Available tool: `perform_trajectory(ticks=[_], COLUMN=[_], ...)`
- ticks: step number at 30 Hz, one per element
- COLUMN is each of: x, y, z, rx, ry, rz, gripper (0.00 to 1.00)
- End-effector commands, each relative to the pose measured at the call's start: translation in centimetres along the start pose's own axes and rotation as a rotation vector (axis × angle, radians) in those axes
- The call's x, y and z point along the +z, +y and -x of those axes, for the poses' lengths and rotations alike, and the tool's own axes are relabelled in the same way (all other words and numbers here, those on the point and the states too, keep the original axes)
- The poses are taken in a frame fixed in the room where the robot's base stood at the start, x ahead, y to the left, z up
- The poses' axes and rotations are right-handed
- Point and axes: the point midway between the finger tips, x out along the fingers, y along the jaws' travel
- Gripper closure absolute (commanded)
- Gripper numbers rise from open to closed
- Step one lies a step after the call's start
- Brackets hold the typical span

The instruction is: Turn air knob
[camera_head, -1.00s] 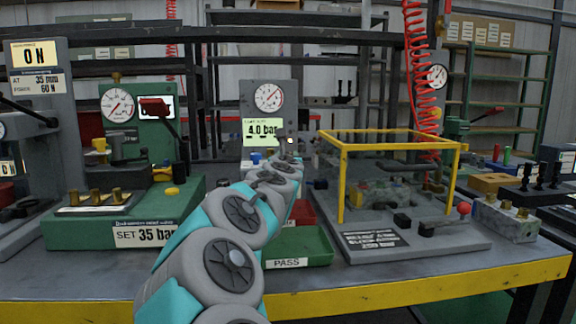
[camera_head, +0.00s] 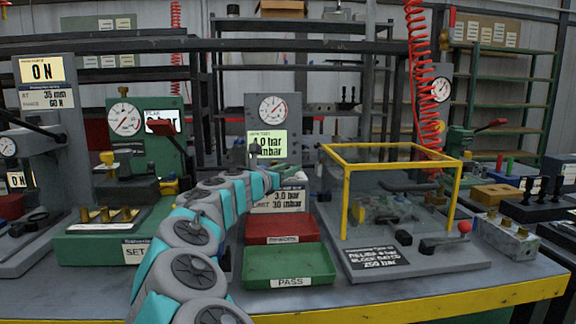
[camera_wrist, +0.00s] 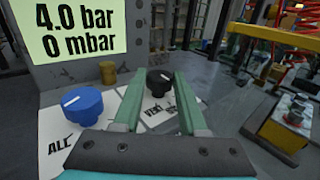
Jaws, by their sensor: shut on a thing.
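A blue knob (camera_wrist: 83,103) with a white pointer line stands on a white label plate, at left in the wrist view. Its label looks like "AIR" but is hard to read. A black knob (camera_wrist: 159,79) with a white mark stands to its right, its label partly hidden. My gripper (camera_wrist: 158,86) has its two green fingers on either side of the black knob, shut on it; the blue knob is outside the fingers. The display (camera_wrist: 65,28) above reads 4.0 bar and 0 mbar. In the head view my arm hides the knobs.
A dial gauge (camera_head: 272,108) tops the test panel. A green PASS tray (camera_head: 290,262) and a red tray (camera_head: 283,229) lie in front. A yellow frame (camera_head: 344,195) stands at right. A green press (camera_head: 140,150) stands at left.

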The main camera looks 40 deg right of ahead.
Motion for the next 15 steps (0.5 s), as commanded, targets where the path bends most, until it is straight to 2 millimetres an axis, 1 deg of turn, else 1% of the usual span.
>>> perform_trajectory(ticks=[13, 14, 15], x=[-0.01, -0.01, 0.0], y=[0.05, 0.05, 0.03], z=[-0.01, -0.01, -0.01], rx=[-0.005, -0.005, -0.006], ry=[0.0, 0.0, 0.0], rz=[0.0, 0.0, 0.0], gripper=[1.0, 0.55, 0.51])
